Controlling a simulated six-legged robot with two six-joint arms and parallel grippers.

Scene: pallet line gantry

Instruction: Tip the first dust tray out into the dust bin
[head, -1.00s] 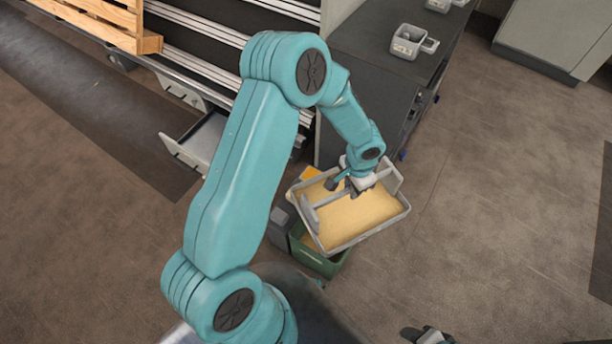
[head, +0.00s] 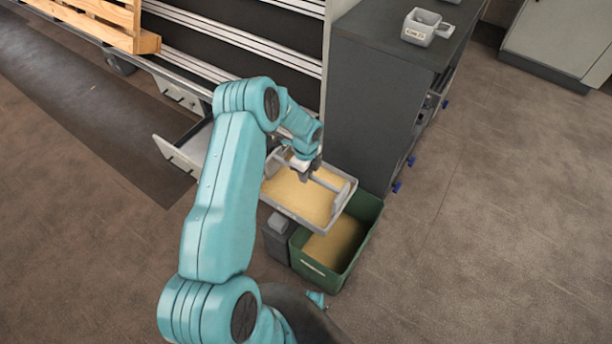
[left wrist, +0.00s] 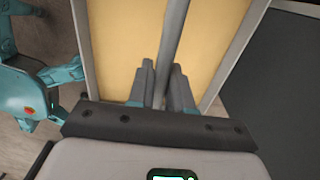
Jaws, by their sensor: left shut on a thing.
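The dust tray (head: 292,217) is a shallow grey tray with a raised bar handle, and a layer of tan dust covers its floor. My left gripper (head: 306,174) is shut on the handle bar and holds the tray up, roughly level. In the left wrist view the bar runs between the two fingers (left wrist: 163,85), with the dust behind. The green dust bin (head: 314,274) stands on the floor below and to the right of the tray, with tan material inside. The tray overlaps its far left part in the picture. My right gripper is out of view.
A dark cabinet (head: 372,110) stands close behind the bin, with a small grey labelled container (head: 426,27) on top. A small dark bin (head: 277,240) stands left of the green one. An open drawer (head: 180,158) juts out at left. Floor at right is clear.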

